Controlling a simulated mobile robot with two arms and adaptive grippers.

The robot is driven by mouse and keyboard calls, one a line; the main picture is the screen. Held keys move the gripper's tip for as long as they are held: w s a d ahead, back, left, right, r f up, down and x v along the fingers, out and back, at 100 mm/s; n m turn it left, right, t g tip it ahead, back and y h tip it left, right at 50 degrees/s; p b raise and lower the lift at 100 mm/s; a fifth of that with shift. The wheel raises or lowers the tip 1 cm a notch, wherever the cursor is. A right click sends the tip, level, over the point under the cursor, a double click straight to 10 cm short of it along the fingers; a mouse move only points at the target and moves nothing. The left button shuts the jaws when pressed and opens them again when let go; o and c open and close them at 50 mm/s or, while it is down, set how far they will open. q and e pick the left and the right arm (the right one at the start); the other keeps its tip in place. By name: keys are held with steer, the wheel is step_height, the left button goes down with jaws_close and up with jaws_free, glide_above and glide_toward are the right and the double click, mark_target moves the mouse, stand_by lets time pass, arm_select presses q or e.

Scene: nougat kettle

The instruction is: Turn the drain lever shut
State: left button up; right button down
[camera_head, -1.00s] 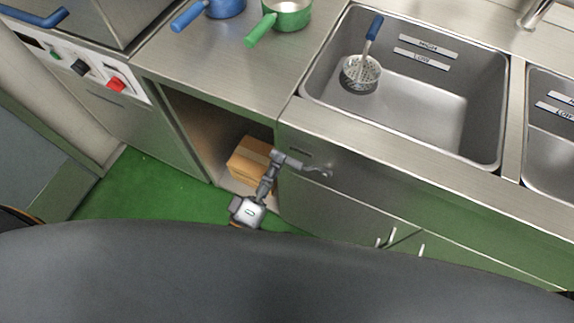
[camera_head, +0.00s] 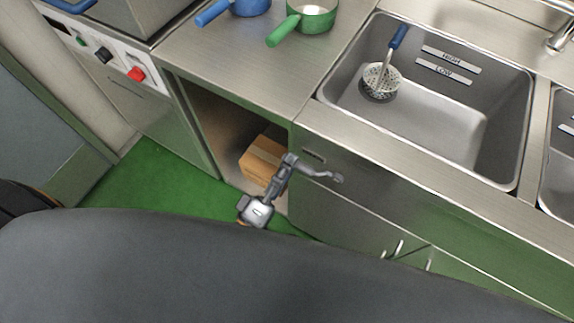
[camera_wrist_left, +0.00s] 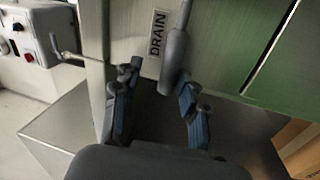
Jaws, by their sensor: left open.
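The grey drain lever (camera_head: 322,174) is mounted on the front of the sink cabinet, just below a small label plate (camera_head: 314,156). It lies roughly level along the front, with its handle end toward the left. In the left wrist view the lever handle (camera_wrist_left: 174,60) shows beside the label reading DRAIN (camera_wrist_left: 157,34). My left gripper (camera_head: 288,166) is at the handle end. In the left wrist view its blue-padded fingers (camera_wrist_left: 160,95) are open, with the handle tip between them, nearer the right finger. I cannot tell whether they touch. My right gripper is not in view.
A cardboard box (camera_head: 262,160) sits in the open cabinet bay behind my left gripper. The sink (camera_head: 440,120) above holds a strainer (camera_head: 381,80). A green pan (camera_head: 312,18) and a blue pan (camera_head: 245,8) stand on the counter. The green floor (camera_head: 150,185) is clear.

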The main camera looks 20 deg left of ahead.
arm_select(q)
steer(key=v, duration=1.2)
steer(key=a+f+m+g+y+p, duration=0.1)
steer(key=a+f+m+g, duration=0.2)
steer(key=f, duration=0.6)
steer(key=w+a+f+m+g+p, duration=0.1)
steer(key=f+m+g, duration=0.3)
steer(key=f, duration=0.6)
steer(key=a+f+m+g+y+p, duration=0.1)
steer(key=a+f+m+g, duration=0.1)
steer(key=f+m, duration=0.5)
steer(key=s+a+f+g+y+p, duration=0.1)
steer(key=s+a+f+g+y, duration=0.1)
steer(key=s+f+g, duration=0.2)
steer(key=s+a+f+m+g+y+p, duration=0.1)
steer(key=s+f+g, duration=0.4)
steer(key=s+f, duration=0.6)
steer(key=s+a+y, duration=0.1)
steer(key=s+a, duration=0.1)
steer(key=shift+a+f+m, duration=0.2)
steer(key=shift+a+m, duration=0.1)
